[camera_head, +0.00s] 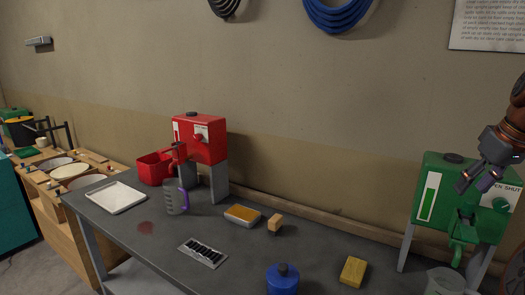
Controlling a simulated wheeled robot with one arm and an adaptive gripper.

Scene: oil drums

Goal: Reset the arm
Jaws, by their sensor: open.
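My gripper (476,182) is at the right edge of the view, at the end of my orange and dark arm. Its two fingers point down and to the left and are apart, with nothing between them. It hangs in front of the upper part of a green drum (430,193) on legs, which has a tap and a sight strip. Whether the fingers touch the drum cannot be told. The rest of my arm runs out of view at the upper right.
On the grey table (200,225) are a red drum (205,140), red bin (154,168), measuring jug (175,199), white tray (116,196), blue can (282,280) and yellow sponge (353,271). A bucket (445,281) stands below the green tap. The wall space between the drums is clear.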

